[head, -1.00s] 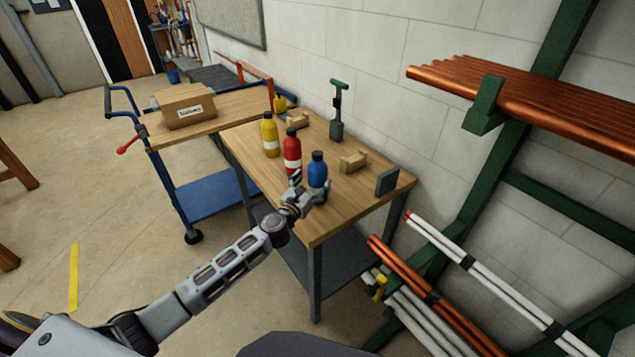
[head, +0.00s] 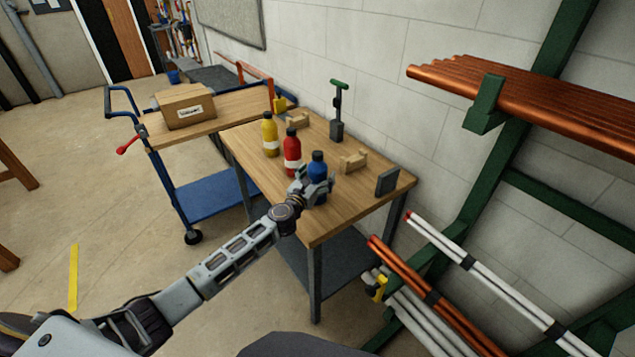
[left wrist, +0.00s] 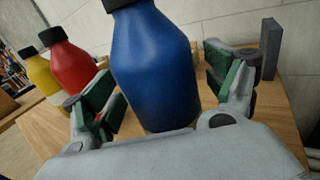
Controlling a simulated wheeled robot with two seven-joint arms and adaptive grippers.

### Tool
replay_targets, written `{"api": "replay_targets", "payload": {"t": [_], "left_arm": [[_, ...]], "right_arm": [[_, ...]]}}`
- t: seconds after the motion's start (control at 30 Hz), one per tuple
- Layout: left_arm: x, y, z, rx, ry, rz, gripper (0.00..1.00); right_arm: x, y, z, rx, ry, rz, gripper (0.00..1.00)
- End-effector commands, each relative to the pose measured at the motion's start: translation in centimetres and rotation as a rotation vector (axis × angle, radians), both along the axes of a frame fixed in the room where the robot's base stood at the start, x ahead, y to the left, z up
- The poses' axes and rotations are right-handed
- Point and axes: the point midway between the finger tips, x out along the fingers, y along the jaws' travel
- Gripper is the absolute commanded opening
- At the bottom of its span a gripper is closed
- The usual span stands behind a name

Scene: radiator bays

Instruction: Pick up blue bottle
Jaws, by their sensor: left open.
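A blue bottle (head: 318,168) with a dark cap stands on the wooden table (head: 250,145). My left gripper (head: 315,184) is at the bottle, its fingers on either side of it. In the left wrist view the blue bottle (left wrist: 155,70) stands upright between the open fingers of my left gripper (left wrist: 165,95). Green pads face the bottle, and gaps show on both sides. A red bottle (head: 292,152) and a yellow bottle (head: 270,133) stand to the left in a row. My right gripper is not in view.
Wooden blocks (head: 353,162), a dark grey block (head: 387,181) and a green-handled tool (head: 338,110) stand on the table behind the bottles. A blue trolley (head: 205,195) with a cardboard box (head: 186,105) is to the left. A green rack (head: 475,180) with pipes is at right.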

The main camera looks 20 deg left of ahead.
Motion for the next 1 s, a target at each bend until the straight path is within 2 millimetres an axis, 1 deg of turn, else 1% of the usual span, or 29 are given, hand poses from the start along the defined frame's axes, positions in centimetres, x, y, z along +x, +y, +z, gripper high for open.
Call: {"api": "replay_targets", "payload": {"t": [0.1, 0.13, 0.63, 1.0], "left_arm": [[-0.01, 0.00, 0.00, 0.000, 0.000, 0.000, 0.86], [-0.01, 0.00, 0.00, 0.000, 0.000, 0.000, 0.84], [-0.02, -0.01, -0.01, 0.000, 0.000, 0.000, 0.19], [0.03, -0.01, 0.38, 0.000, -0.003, 0.000, 0.19]], "right_arm": [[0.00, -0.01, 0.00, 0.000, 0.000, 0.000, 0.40], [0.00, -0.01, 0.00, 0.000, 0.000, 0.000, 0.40], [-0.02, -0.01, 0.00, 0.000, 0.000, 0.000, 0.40], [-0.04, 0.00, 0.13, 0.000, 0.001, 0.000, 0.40]]}}
